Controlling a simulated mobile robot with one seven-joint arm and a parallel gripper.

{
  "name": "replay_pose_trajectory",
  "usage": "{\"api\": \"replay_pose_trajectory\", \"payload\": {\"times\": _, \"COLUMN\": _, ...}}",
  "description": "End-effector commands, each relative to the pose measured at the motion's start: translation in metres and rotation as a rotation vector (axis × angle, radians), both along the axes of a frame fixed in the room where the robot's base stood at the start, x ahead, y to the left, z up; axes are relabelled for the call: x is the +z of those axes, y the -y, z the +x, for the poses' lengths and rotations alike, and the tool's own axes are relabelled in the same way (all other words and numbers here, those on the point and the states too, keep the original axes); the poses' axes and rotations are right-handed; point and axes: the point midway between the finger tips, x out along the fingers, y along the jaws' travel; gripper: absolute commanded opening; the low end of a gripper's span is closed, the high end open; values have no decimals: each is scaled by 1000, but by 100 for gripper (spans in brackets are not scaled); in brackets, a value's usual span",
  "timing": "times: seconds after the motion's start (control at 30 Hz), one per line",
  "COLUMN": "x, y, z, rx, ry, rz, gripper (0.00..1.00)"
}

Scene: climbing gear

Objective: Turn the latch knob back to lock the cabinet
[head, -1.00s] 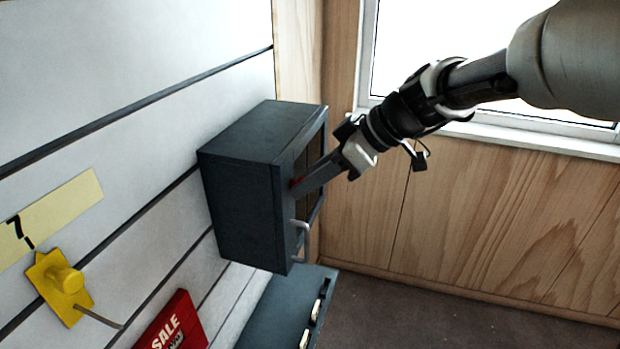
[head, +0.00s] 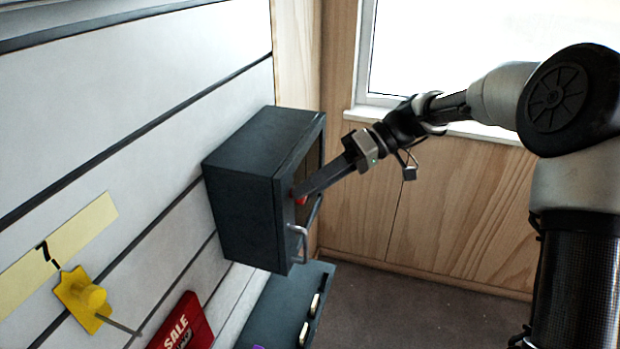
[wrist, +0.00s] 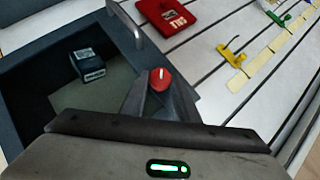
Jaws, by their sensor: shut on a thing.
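The dark blue-grey cabinet (head: 240,190) hangs on the slatted wall in the head view. Its front faces right and carries a grey bar handle (head: 299,240). The red latch knob (head: 301,200) sits on the front above the handle, partly hidden by my fingers. My gripper (head: 299,192) reaches in from the right and is shut on the knob. In the wrist view the red knob (wrist: 160,79), with a white mark on its face, is between my fingertips (wrist: 160,92). Its exact turn angle is hard to tell.
A small dark box (wrist: 87,64) shows inside the cabinet. A yellow hook piece (head: 84,298) and a red sale sign (head: 180,325) are on the wall at the lower left. A dark unit (head: 285,310) is below the cabinet. Open floor (head: 420,310) lies to the right.

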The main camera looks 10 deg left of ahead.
Motion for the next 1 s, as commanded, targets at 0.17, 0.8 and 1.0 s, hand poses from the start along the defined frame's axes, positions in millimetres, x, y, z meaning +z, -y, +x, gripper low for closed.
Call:
{"api": "replay_pose_trajectory", "payload": {"times": 0.17, "x": -1, "y": 0, "z": 3, "rx": -1, "ry": -170, "rz": 16, "gripper": 5}}
{"api": "replay_pose_trajectory", "payload": {"times": 0.8, "x": -11, "y": 1, "z": 6, "rx": -2, "ry": -691, "rz": 57, "gripper": 5}}
{"api": "replay_pose_trajectory", "payload": {"times": 1.0, "x": -12, "y": 1, "z": 6, "rx": -3, "ry": -771, "rz": 64, "gripper": 5}}
